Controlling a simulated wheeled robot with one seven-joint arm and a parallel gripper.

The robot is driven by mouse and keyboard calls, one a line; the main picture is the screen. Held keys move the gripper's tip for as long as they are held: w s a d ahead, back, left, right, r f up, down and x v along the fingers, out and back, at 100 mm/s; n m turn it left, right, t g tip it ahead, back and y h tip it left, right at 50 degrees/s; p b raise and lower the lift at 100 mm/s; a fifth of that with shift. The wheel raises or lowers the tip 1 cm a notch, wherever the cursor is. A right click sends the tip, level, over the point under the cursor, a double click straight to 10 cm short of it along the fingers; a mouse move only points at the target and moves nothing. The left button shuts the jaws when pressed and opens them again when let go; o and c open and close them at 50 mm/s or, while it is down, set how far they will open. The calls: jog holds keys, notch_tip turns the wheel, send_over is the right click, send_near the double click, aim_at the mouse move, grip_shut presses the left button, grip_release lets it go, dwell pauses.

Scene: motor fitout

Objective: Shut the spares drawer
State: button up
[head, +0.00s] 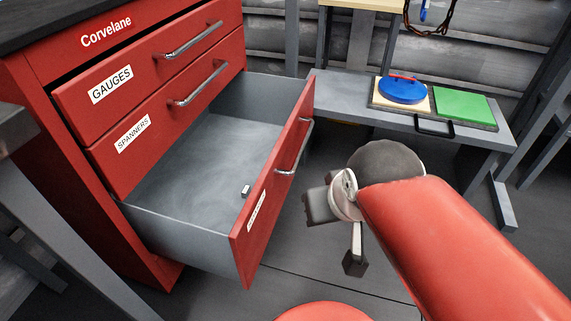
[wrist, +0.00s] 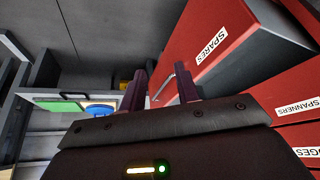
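The spares drawer (head: 262,200) is the lowest visible drawer of the red cabinet and stands pulled far out. Its grey inside holds one small pale item (head: 246,191). Its silver bar handle (head: 293,150) is on the red front. In the wrist view the SPARES label (wrist: 212,46) is readable on the front, and the handle shows beyond the fingers in the gap between them. My gripper (head: 338,235) is open and empty, in front of the drawer and to the right of its front, seemingly apart from it. It also shows in the wrist view (wrist: 161,85).
The GAUGES drawer (head: 130,85) and SPANNERS drawer (head: 165,125) above appear shut. A low grey bench (head: 345,95) behind holds a tray with a blue round object (head: 404,92) and a green square (head: 462,104). A grey table edge (head: 30,190) is at the left.

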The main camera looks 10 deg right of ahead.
jog(key=shift+w+f, duration=0.1)
jog(key=shift+w, duration=0.05)
jog(key=shift+c, duration=1.2)
jog(key=w+f+m+g+y, duration=0.1)
jog(key=w+f+m, duration=0.1)
jog(key=w+f+m+g+y, duration=0.1)
jog(key=w+f+m+g, duration=0.1)
jog(key=m, duration=0.1)
jog(key=w+f+m+g+y, duration=0.1)
jog(key=w+m, duration=0.1)
jog(key=w, duration=0.1)
jog(key=shift+a+f+g+y, duration=0.25)
jog(key=shift+f+g+y, duration=0.15)
grip_shut()
jog(key=m+t+y+p, duration=0.1)
jog(key=m+t+y, duration=0.7)
jog(key=m+y, duration=0.65)
send_near(283, 148)
jog(key=w+a+h, duration=0.1)
jog(key=a, duration=0.1)
jog(key=a+r+m, duration=0.1)
jog(key=a, duration=0.1)
jog(key=w+a+r+m+h, duration=0.1)
jog(key=a, duration=0.1)
jog(key=shift+w+r+m+h, duration=0.1)
jog(key=shift+w+m+h, duration=0.15)
jog(key=shift+w+h, duration=0.1)
